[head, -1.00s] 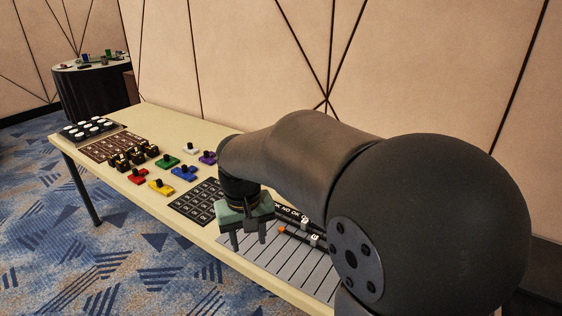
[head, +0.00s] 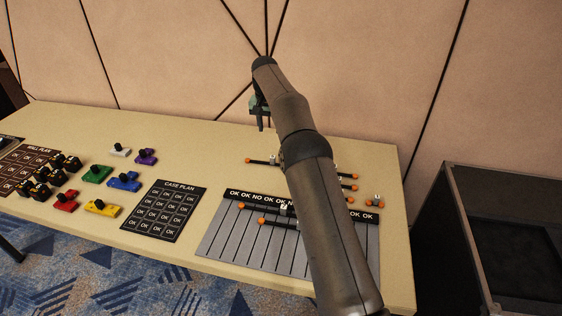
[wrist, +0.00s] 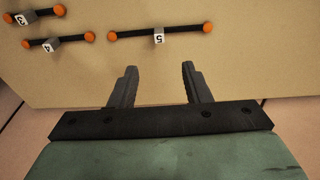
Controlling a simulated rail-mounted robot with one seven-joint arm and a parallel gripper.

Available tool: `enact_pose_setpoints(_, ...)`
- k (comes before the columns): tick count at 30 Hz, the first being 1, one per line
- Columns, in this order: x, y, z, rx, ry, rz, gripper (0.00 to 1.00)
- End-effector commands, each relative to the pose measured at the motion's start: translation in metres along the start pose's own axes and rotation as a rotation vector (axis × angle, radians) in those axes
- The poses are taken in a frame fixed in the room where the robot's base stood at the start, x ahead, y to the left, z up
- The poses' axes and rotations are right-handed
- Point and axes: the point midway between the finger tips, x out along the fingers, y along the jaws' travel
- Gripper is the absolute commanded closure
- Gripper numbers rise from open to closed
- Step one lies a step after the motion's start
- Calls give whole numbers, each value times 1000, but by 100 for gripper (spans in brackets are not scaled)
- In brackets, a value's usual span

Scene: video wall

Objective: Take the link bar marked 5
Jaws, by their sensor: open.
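The link bar marked 5 (wrist: 159,37) is a thin black bar with orange ends and a pale numbered block at its middle. It lies flat on the table in the wrist view, ahead of my fingertips. A bar near the back of the table in the head view (head: 258,161) appears to be the same one; its number is too small to read there. My gripper (wrist: 159,72) is open and empty, its two fingers apart and not touching the bar. In the head view my gripper (head: 261,122) is raised near the table's back edge, beyond that bar.
Bars marked 4 (wrist: 58,42) and 3 (wrist: 42,15) lie beside bar 5. A striped grey mat (head: 225,245) holds more bars. Coloured blocks (head: 97,174) and a case plan card (head: 150,215) lie left. The wall stands close behind the table; a dark case (head: 480,205) is at right.

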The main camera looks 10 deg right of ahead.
Motion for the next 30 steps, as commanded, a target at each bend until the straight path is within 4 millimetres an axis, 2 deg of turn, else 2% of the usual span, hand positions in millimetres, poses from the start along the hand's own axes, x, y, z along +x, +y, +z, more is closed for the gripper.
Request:
enact_pose_setpoints(1, 14, 0, 1, 0, -5, 2, 56)
enact_pose_setpoints(3, 30, 0, 1, 0, -5, 1, 56)
enact_pose_setpoints(12, 87, 1, 0, 0, -3, 2, 56)
enact_pose_setpoints(20, 106, 1, 0, 0, -2, 0, 56)
enact_pose_setpoints(30, 150, 3, -4, -1, -1, 0, 56)
